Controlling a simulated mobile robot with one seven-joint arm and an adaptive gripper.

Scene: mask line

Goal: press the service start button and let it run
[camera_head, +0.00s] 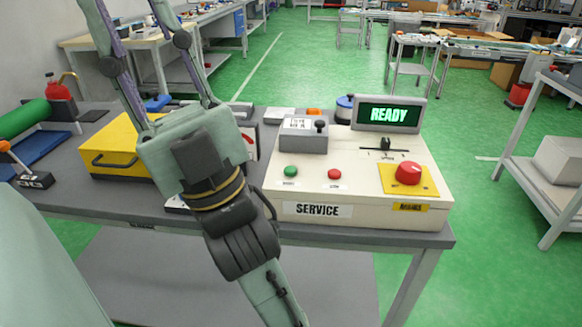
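The cream service console (335,180) stands on the grey bench, labelled SERVICE on its front. A green button (291,172) sits at its left front, with a red button (334,174) to the right. Their small labels are unreadable. A large red mushroom button (408,172) sits on a yellow plate at the right. The display (389,114) reads READY in white on green. My gripper (126,10) is raised left of the console, its two fingers spread apart and nothing visible between them. The fingertips are cut off at the top. It appears apart from the buttons.
A yellow case (118,145) stands left of the console, partly behind my gripper. A slider (384,145) and a grey box with a black knob (304,134) rise from the console top. A white-framed shelf (540,190) stands at the right.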

